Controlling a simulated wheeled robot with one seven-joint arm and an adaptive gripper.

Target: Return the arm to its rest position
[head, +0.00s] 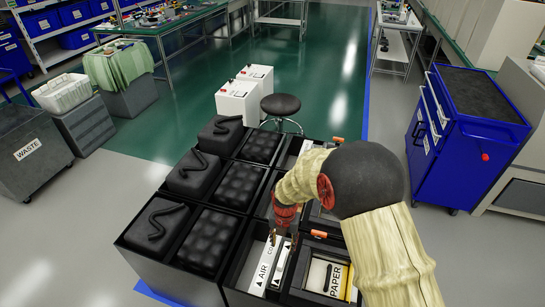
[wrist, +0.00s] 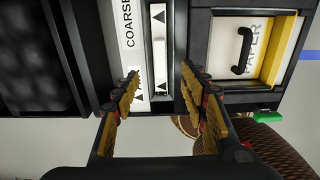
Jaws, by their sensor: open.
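My arm (head: 388,240), in a cream sleeve with a dark round joint, reaches from the lower right over the black cabinet row. My gripper (head: 281,240) points down at an open compartment holding white strips. In the wrist view my gripper (wrist: 160,73) is open, its yellow-padded fingers apart with nothing clamped between them. A white strip marked COARSE (wrist: 129,30) and a narrower strip with arrows (wrist: 159,50) lie beyond and between the fingertips. In the head view a strip reads AIR (head: 264,270). I cannot tell whether the fingers touch the strips.
A bin marked PAPER (head: 336,282) sits right of my gripper. Black padded boxes (head: 208,238) stand to the left. Behind are a stool (head: 281,105) and white boxes (head: 238,101). A blue tool cabinet (head: 470,140) stands right, a WASTE bin (head: 28,150) left. Floor is free between.

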